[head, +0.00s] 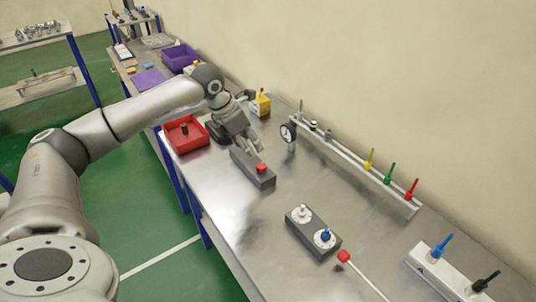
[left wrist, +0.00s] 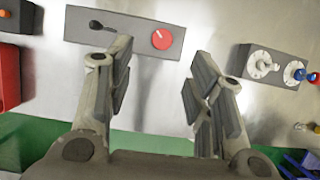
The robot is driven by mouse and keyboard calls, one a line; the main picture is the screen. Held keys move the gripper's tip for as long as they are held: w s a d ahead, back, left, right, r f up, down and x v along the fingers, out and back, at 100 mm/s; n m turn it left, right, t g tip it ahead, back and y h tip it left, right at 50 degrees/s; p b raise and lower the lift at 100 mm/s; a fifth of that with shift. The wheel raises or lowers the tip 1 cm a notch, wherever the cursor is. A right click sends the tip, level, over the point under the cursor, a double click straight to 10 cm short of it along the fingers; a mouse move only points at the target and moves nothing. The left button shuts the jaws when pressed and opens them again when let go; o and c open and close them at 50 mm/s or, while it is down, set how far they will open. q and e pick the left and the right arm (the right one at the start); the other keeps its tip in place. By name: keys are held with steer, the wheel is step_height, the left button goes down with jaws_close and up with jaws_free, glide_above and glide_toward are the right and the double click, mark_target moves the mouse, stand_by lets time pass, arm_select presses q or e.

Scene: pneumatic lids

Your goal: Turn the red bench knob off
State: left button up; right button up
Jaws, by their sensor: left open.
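The red knob (head: 261,168) sits at the right end of a dark grey box (head: 245,166) on the steel bench. In the left wrist view the red knob (left wrist: 162,39) is round with a pale pointer line, and the grey box (left wrist: 125,30) also carries a black knob (left wrist: 97,25). My left gripper (head: 254,151) is above the box, close to the red knob. In the left wrist view its open, empty fingers (left wrist: 161,54) point toward the knob, which shows between and beyond their tips. I cannot tell whether they touch it. My right gripper is not in view.
A grey box (head: 302,234) with white and blue knobs stands to the right, near a red-ended rod (head: 344,256). A rail (head: 345,165) with yellow, green and red levers runs along the wall. A red tray (head: 186,145) stands left of the box. Bare bench lies between.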

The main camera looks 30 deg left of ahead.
arm_select(q)
steer(key=p, duration=0.2)
glide_above(260, 166)
steer(key=s, duration=0.2)
steer(key=f, duration=0.5)
steer(key=shift+s+a+f, duration=0.15)
steer(key=shift+a, duration=0.25)
steer(key=p+x, duration=0.1)
steer(key=x, duration=0.2)
steer(key=shift+w+f, duration=0.35)
steer(key=shift+f, duration=0.25)
steer(key=shift+c, duration=1.7)
steer(key=c, duration=0.5)
steer(key=shift+c, duration=1)
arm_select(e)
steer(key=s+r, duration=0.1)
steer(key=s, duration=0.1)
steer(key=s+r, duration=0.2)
